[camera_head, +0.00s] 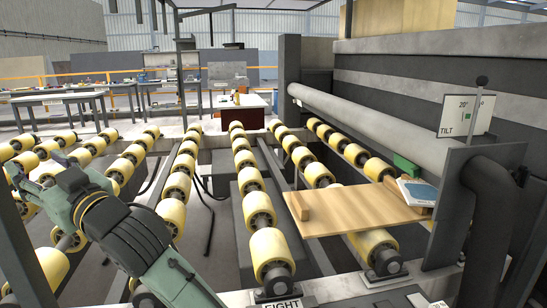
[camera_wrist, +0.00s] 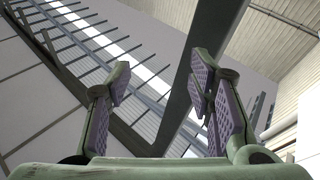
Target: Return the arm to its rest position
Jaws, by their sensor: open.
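My arm reaches in from the bottom left of the head view, over the yellow rollers. My gripper (camera_head: 38,168) is at its far end near the left edge, small and partly hidden by my own wrist. In the wrist view my gripper (camera_wrist: 161,80) shows two purple-padded fingers spread apart with nothing between them. Beyond them are a dark beam (camera_wrist: 192,75), a wall with bright window strips (camera_wrist: 95,35) and the ceiling (camera_wrist: 285,25), so it points upward. No object touches the fingers.
Rows of yellow rollers (camera_head: 243,160) fill the middle. A wooden board (camera_head: 360,208) with a wooden block (camera_head: 299,205), a blue-and-white item (camera_head: 418,191) and a green block (camera_head: 406,166) lies at the right. A tilt control panel (camera_head: 466,115) stands at the right edge. Workbenches (camera_head: 60,98) stand behind.

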